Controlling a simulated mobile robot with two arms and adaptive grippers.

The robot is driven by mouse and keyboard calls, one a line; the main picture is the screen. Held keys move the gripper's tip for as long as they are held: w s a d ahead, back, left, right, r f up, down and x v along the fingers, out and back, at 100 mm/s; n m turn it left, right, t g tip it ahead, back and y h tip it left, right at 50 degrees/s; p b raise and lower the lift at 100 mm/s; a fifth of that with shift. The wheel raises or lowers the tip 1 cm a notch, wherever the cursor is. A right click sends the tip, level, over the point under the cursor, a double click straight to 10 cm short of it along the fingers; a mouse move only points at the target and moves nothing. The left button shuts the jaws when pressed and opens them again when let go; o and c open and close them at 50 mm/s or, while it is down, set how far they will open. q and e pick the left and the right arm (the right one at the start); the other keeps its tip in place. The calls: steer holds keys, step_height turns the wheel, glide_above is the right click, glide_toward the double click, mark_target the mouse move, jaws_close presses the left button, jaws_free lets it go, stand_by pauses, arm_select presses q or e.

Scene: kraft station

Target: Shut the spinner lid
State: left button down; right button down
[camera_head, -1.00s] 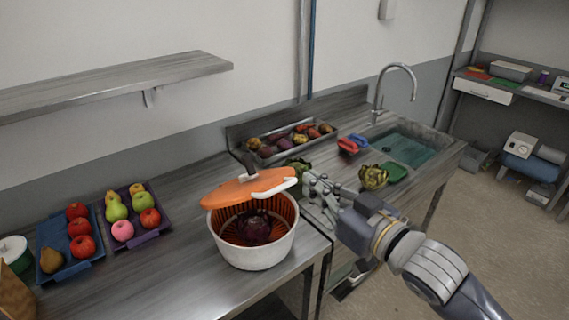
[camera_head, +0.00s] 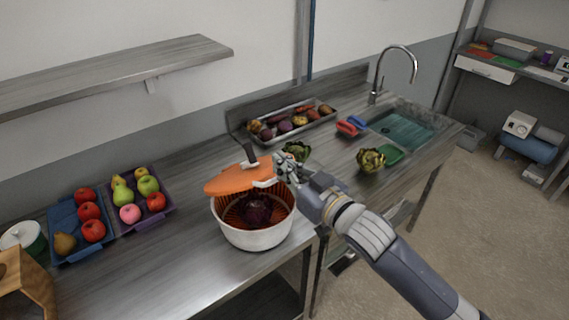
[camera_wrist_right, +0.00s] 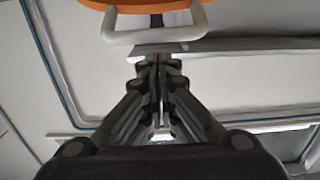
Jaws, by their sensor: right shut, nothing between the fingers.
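The salad spinner's white bowl (camera_head: 252,238) stands on the metal counter, with an orange basket inside holding a dark purple vegetable (camera_head: 257,212). Its orange lid (camera_head: 232,180) is raised and tilted above the bowl, with a black knob on top and a white handle (camera_head: 265,184) at its right side. My right gripper (camera_head: 280,165) is shut and empty, close to the handle end of the lid. In the right wrist view, the closed fingers (camera_wrist_right: 158,75) lie just below the white handle (camera_wrist_right: 155,35); contact cannot be told. My left gripper is not in view.
A blue tray (camera_head: 66,216) and a purple tray (camera_head: 160,219) of fruit sit at left. A metal tray (camera_head: 335,122) of vegetables stands behind. Artichokes (camera_head: 370,160) lie right, near the sink (camera_head: 425,118).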

steer(key=shift+s+f, duration=0.15)
steer(key=shift+f, duration=0.3)
steer(key=shift+d+f, duration=0.1)
steer(key=s+d+f+t+y+b, duration=0.1)
steer(key=s+f+t+b, duration=0.1)
steer(key=f+b, duration=0.7)
steer(key=s+d+f+t+y+b, duration=0.2)
steer(key=f+b, duration=0.7)
steer(key=b, duration=0.6)
steer(key=shift+s+d+f, duration=0.15)
steer(key=shift+s+f, duration=0.15)
